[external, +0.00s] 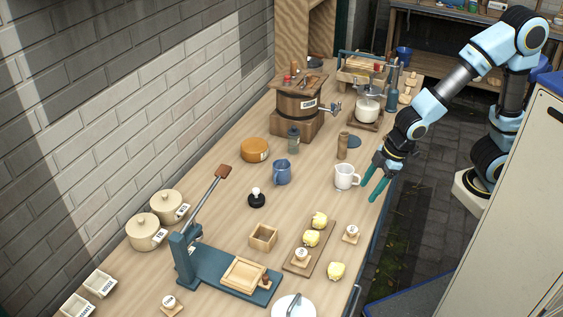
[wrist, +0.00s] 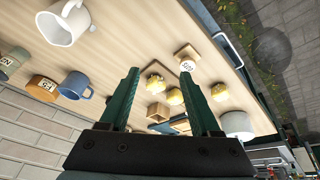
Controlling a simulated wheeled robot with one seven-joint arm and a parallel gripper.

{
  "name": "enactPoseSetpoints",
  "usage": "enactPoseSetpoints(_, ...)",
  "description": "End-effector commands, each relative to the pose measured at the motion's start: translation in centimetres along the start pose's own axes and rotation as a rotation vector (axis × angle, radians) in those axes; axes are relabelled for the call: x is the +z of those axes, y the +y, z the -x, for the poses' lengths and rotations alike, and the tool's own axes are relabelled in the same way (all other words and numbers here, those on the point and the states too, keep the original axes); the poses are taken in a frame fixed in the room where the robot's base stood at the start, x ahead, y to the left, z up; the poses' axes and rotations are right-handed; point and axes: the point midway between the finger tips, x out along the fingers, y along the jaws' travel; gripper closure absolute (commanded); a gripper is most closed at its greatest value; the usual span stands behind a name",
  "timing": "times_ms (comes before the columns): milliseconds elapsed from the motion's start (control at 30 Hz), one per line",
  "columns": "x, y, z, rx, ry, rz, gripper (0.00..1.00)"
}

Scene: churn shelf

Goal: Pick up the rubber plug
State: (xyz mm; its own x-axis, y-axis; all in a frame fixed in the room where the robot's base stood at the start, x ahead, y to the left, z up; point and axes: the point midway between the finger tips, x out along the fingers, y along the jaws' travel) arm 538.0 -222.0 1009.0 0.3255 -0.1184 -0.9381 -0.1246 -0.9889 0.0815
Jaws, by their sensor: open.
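A small black round piece with a white knob (external: 257,197) stands on the bench left of centre in the external view; it looks most like the rubber plug, though I cannot be certain. I cannot make it out in the wrist view, where my left finger may cover it. My gripper (external: 371,190) hangs over the bench's right edge, right of the white jug and well away from the black piece. In the wrist view my gripper (wrist: 160,74) has its two green fingers spread apart with nothing held between them.
A white jug (external: 346,177) is close beside my gripper. A blue mug (external: 282,172), an orange round tin (external: 254,150) and an open wooden box (external: 263,237) surround the black piece. A blue lever press (external: 227,280) stands in front. A barrel churn (external: 298,105) stands behind.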

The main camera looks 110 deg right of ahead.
Motion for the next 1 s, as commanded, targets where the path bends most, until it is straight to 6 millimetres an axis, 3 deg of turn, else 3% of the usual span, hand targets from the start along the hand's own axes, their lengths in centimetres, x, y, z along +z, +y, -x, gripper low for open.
enactPoseSetpoints(400,-13.1,10.3,-6.3,0.014,0.448,0.003,0.36)
enactPoseSetpoints(500,-15.3,12.4,-7.2,-0.013,0.563,0.001,0.36)
enactPoseSetpoints(833,-18.6,17.1,-7.8,-0.103,0.839,-0.022,0.36)
enactPoseSetpoints(1000,-17.5,16.3,-10.9,-0.106,0.834,-0.018,0.36)
